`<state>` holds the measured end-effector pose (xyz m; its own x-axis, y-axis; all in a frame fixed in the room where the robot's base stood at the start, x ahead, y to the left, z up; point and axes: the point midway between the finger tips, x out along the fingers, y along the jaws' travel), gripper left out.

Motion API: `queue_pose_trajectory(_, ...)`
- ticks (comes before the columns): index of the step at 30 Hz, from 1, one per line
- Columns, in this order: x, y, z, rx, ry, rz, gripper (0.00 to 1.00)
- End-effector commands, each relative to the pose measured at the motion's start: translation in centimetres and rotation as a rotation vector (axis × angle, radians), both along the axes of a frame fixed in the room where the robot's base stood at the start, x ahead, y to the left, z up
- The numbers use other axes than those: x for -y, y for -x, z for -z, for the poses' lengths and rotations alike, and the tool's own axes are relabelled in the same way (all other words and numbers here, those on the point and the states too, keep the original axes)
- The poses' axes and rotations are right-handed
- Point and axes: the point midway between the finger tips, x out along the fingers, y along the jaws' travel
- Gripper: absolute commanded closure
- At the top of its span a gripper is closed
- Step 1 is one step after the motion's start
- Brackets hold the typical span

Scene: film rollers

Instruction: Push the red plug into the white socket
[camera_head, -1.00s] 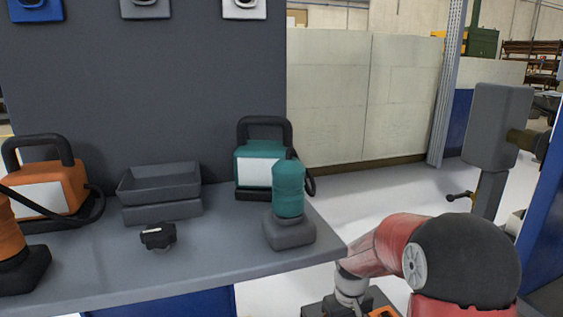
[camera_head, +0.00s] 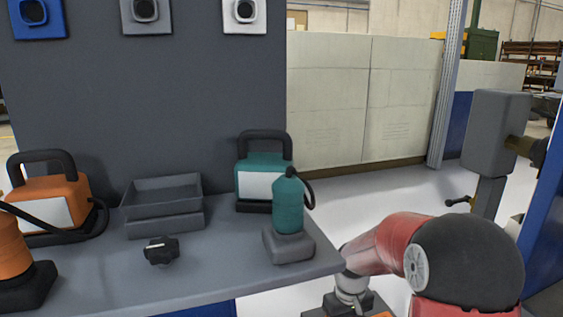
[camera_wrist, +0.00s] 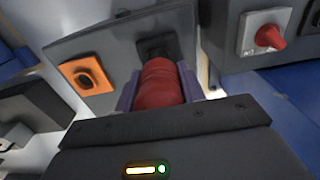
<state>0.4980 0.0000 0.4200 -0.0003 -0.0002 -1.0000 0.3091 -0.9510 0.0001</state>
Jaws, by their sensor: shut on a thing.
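My gripper (camera_wrist: 158,78) is shut on a red, rounded, ribbed piece, the red plug (camera_wrist: 158,92), in the wrist view. Its fingers lie on both sides of the plug, whose far end points at a dark square fitting (camera_wrist: 157,47) on a grey panel. I cannot tell whether they touch. The white socket (camera_head: 244,12) is at the top of the dark upright panel in the head view, a white square plate with a dark round opening. My gripper's fingers and the plug are not visible in the head view; my red arm is at the lower right.
An orange socket (camera_wrist: 86,75) is left of the plug; a white plate (camera_wrist: 249,38) bearing a red conical piece is at right. Blue (camera_head: 37,13) and grey (camera_head: 146,11) sockets share the upright panel. A tray (camera_head: 163,202), black knob (camera_head: 161,250) and teal machine (camera_head: 262,184) stand on the bench.

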Motion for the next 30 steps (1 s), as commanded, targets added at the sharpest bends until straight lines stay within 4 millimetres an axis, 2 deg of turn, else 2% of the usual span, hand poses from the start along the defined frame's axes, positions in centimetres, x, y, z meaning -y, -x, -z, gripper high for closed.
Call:
queue_pose_trajectory(19,0.0,0.0,-2.8,0.001,0.000,0.000,0.97)
queue_pose_trajectory(30,0.0,0.0,-2.9,0.001,0.000,0.000,0.97)
